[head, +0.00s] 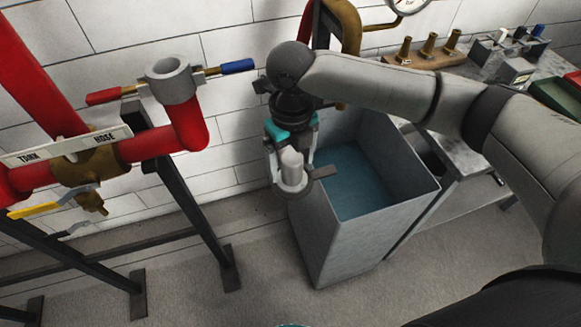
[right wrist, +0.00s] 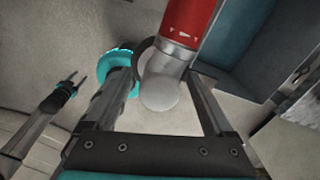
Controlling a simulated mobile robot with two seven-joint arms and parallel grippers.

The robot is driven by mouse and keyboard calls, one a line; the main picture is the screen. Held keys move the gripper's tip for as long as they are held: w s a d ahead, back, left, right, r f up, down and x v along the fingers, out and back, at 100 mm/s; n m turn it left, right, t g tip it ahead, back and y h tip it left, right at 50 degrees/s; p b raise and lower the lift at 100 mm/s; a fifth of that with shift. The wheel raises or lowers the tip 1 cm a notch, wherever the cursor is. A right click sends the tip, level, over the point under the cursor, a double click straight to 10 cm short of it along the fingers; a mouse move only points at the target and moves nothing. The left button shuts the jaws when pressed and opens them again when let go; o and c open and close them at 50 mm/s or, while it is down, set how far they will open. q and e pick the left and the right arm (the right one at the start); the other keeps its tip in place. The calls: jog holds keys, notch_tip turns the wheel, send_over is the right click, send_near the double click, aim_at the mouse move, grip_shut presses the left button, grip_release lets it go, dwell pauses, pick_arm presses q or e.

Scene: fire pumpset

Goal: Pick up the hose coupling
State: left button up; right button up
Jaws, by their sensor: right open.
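My right gripper (head: 298,178) is open, pointing down in front of the grey tank. A pale silver piece with a rounded end, which looks like the hose coupling (head: 292,168), stands between its fingers. In the right wrist view the fingers lie either side of this piece (right wrist: 158,92), with a gap on the right; contact on the left is unclear. A silver collar joins it to a red body (right wrist: 195,22) with white marks. A small two-pronged gripper, apparently my left one (right wrist: 68,92), shows at the left of the wrist view; its jaw gap is too small to judge.
The grey tank (head: 412,204) of bluish water stands right behind my right gripper. A red pipe stand (head: 190,122) with valves and a grey upturned outlet is at the left. A bench (head: 482,150) with brass fittings (head: 429,44) is at the right. Floor shows in front.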

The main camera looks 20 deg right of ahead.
notch_tip(320, 180, down, 2)
jog(key=shift+f, duration=0.1)
grip_shut()
dwell(0.7)
